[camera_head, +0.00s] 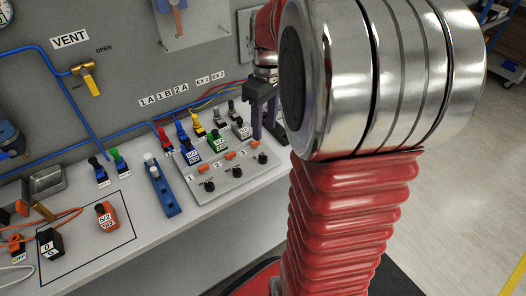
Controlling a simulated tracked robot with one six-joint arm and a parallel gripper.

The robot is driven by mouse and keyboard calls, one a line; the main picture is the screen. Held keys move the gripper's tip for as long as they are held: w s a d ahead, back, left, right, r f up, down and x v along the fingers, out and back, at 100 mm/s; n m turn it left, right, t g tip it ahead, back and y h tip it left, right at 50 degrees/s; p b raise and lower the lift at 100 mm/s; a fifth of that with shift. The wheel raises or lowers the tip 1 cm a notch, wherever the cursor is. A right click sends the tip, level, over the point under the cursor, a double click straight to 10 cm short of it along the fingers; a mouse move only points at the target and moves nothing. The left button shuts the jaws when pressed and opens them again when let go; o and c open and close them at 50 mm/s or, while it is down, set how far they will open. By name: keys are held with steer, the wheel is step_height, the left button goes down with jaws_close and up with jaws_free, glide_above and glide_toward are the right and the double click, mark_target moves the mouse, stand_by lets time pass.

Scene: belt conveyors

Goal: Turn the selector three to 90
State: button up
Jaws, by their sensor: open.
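The selector three (263,158) is a small black knob at the right end of a row of knobs on a grey sloped panel (222,187). The label "3" stands up and left of it. Its pointer angle is too small to read. Selector two (237,172) and selector one (209,186) sit to its left. My gripper (264,137) is open, with its dark fingers pointing down, just behind and above the panel's right end in the picture. It appears apart from selector three. My red and silver arm fills the right of the view and hides part of the bench.
Orange parts (230,156) sit behind the knobs. Several coloured connectors (215,143) with cables stand behind the panel, close to my gripper. A blue block (162,190) stands left. A yellow-handled valve (88,78) is on the wall. The bench's front strip is clear.

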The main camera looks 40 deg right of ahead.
mark_target(263, 155)
steer(key=f, duration=1)
steer(key=shift+s+a+f, duration=0.1)
steer(key=shift+a+f, duration=0.2)
steer(key=shift+f, duration=0.05)
jaws_close()
